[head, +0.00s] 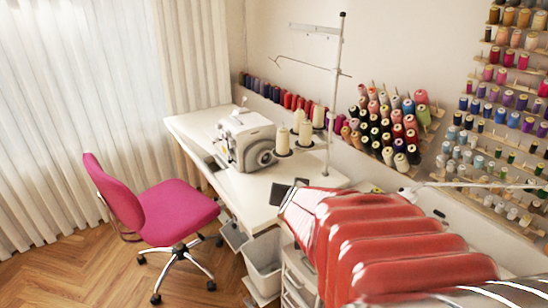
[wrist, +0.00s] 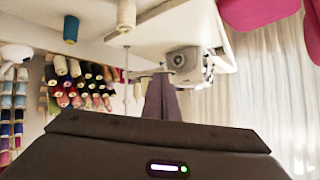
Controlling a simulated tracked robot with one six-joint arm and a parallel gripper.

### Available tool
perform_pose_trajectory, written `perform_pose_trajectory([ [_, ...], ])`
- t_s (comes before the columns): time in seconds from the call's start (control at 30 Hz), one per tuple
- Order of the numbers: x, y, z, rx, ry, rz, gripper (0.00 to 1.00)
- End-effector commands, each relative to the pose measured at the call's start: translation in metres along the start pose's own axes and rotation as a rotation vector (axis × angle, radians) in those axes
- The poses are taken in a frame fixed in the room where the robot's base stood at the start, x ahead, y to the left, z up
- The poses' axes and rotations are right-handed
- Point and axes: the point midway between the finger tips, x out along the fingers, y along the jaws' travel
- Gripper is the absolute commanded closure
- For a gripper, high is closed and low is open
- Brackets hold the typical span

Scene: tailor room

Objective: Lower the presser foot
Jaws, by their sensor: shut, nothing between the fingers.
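A white and grey sewing machine (head: 247,140) stands on a white table (head: 190,122). In the wrist view, which is turned upside down, the sewing machine (wrist: 186,60) shows small beyond my fingers. Its presser foot is too small to make out in either view. My gripper (wrist: 161,78) is shut and empty, its dark fingers together. In the head view my gripper (head: 284,192) is at the end of my red arm, to the right of and nearer than the sewing machine, apart from it.
A thread stand (head: 334,100) with cream cones (head: 305,132) stands beside the machine. A pink chair (head: 165,208) is at the left on the wood floor. A grey bin (head: 263,262) is below the table. Thread racks (head: 385,125) line the wall.

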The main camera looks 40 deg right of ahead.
Motion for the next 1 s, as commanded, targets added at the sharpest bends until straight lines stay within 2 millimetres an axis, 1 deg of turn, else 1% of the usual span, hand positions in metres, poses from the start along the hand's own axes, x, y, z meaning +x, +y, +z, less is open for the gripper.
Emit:
perform_pose_trajectory([
  [0.03,0.01,0.028,-0.004,0.049,0.027,0.061,1.0],
  [0.07,0.014,0.044,-0.008,0.066,0.048,0.095,1.0],
  [0.1,0.019,0.066,-0.012,0.089,0.075,0.144,1.0],
  [0.13,0.022,0.083,-0.014,0.105,0.095,0.182,1.0],
  [0.23,0.027,0.142,-0.019,0.154,0.156,0.315,1.0],
  [0.27,0.027,0.159,-0.019,0.166,0.173,0.356,1.0],
  [0.3,0.026,0.183,-0.019,0.182,0.194,0.413,1.0],
  [0.37,0.021,0.218,-0.017,0.202,0.223,0.498,1.0],
  [0.4,0.017,0.241,-0.015,0.213,0.241,0.555,1.0],
  [0.5,0.004,0.29,-0.007,0.235,0.277,0.687,1.0],
  [0.53,0.0,0.302,-0.005,0.238,0.284,0.719,1.0],
  [0.6,-0.009,0.324,0.0,0.245,0.298,0.783,1.0],
  [0.7,-0.018,0.342,0.005,0.249,0.31,0.838,1.0],
  [0.8,-0.021,0.347,0.006,0.25,0.314,0.856,1.0],
  [1.0,-0.02,0.346,0.006,0.249,0.314,0.854,1.0],
])
